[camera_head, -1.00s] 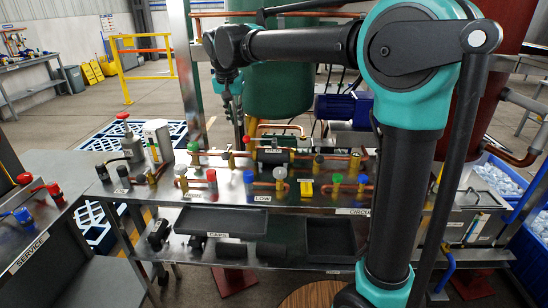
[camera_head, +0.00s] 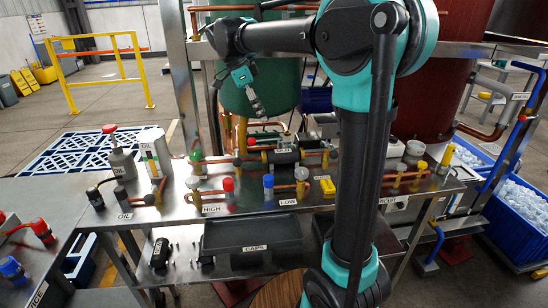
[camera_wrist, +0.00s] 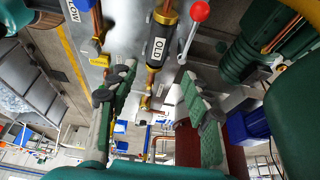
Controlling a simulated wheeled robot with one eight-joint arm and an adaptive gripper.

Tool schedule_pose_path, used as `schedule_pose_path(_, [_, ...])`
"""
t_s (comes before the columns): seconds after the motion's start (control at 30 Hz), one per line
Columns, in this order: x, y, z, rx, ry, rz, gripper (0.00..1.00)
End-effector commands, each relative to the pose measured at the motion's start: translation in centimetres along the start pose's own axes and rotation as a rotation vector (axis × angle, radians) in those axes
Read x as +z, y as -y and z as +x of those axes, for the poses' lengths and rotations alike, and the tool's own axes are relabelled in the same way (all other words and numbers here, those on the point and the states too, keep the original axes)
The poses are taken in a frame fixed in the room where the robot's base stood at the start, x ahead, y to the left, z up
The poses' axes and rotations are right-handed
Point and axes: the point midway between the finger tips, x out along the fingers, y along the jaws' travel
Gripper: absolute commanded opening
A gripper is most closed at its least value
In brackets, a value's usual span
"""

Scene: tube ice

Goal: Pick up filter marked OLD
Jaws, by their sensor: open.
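The filter marked OLD (camera_head: 284,157) is a dark cylinder with brass ends and a white label. It sits in the copper pipe line at the back of the steel bench. In the wrist view the filter (camera_wrist: 164,28) is upper centre, with its OLD label facing the camera. My gripper (camera_head: 258,107) hangs above and behind the bench, up and left of the filter in the head view. In the wrist view my gripper (camera_wrist: 158,72) is open, its green-padded fingers apart and empty. The filter appears between and beyond the fingertips, not touching them.
A red ball handle (camera_wrist: 200,11) stands beside the filter in the wrist view. Several colour-capped valves and pipes crowd the bench. A green tank (camera_head: 268,88) rises behind it. A dark CAPS tray (camera_head: 250,234) is on the lower shelf. Blue ice bins (camera_head: 525,225) are at right.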

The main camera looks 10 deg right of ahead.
Motion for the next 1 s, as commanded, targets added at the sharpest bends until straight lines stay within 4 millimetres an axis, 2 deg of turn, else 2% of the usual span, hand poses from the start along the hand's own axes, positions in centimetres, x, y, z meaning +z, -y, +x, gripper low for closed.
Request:
schedule_pose_path(0.5, [0.0, 0.0, 9.5, 0.0, 0.0, 0.0, 0.49])
schedule_pose_path(0.6, [0.1, 0.0, 10.8, -0.001, 0.0, -0.001, 0.49])
schedule_pose_path(0.87, [0.1, 0.0, 12.5, -0.001, 0.0, -0.001, 0.49])
schedule_pose_path(1.0, [0.2, -0.1, 14.6, 0.0, 0.0, -0.001, 0.49])
